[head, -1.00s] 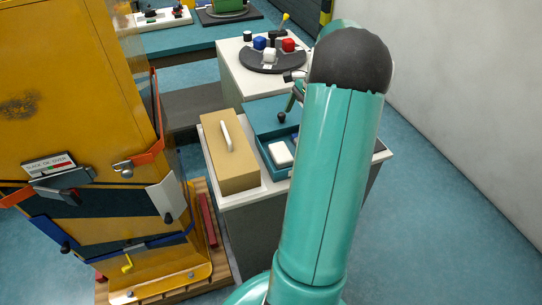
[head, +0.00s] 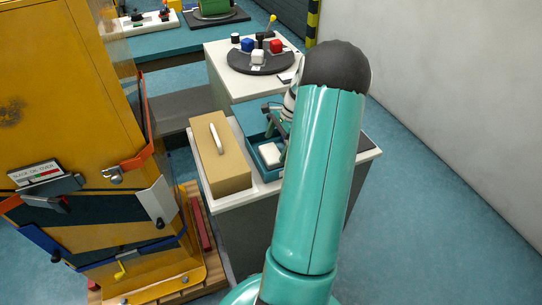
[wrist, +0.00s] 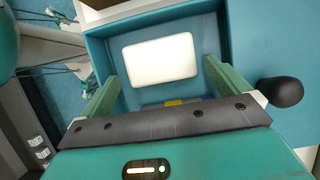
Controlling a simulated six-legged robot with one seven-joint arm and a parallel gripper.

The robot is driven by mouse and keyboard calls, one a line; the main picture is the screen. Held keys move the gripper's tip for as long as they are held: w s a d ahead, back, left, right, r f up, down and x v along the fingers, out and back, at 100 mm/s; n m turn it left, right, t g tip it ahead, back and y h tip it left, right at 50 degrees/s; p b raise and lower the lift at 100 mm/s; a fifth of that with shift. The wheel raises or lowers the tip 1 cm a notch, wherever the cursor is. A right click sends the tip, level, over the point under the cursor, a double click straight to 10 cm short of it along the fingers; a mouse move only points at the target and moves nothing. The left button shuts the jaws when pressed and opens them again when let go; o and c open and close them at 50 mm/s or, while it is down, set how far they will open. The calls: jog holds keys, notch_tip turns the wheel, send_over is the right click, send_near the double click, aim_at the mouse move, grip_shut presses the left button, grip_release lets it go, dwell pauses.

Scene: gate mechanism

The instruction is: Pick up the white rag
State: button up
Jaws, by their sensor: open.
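The white rag (head: 270,154) looks like a flat, rounded white rectangle. It lies inside a teal tray (head: 254,152) on the white-topped cabinet. In the wrist view the rag (wrist: 160,58) lies flat on the tray floor, with the tray's walls (wrist: 209,34) around it. My gripper (wrist: 163,73) is open, its two green fingers apart on the left and right of the rag's near edge. Nothing is between the fingers' pads and the rag, and I see no contact. In the head view my arm hides most of the gripper and part of the tray.
A tan box (head: 221,155) with a white handle stands left of the tray. A black knob (wrist: 281,91) sits right of the tray in the wrist view. A round dark plate (head: 260,62) with coloured blocks is behind. A yellow cabinet (head: 70,110) stands left, a wall right.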

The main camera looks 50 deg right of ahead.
aim_at(272, 152)
jog(key=x, duration=0.4)
jog(key=shift+f, duration=0.1)
jog(key=c, duration=0.7)
jog(key=shift+r, duration=0.6)
notch_tip(272, 152, up, 2)
jog(key=shift+r, duration=0.15)
jog(key=s+a+r, duration=0.2)
jog(key=r, duration=0.1)
jog(key=s+a+r, duration=0.1)
jog(key=r, duration=0.1)
jog(key=shift+s+a+r, duration=0.1)
jog(key=shift+a, duration=0.05)
jog(key=s+a+r, duration=0.4)
jog(key=s+a, duration=0.2)
jog(key=shift+s+a+r, duration=0.15)
jog(key=shift+s+a, duration=0.15)
jog(key=shift+s, duration=0.05)
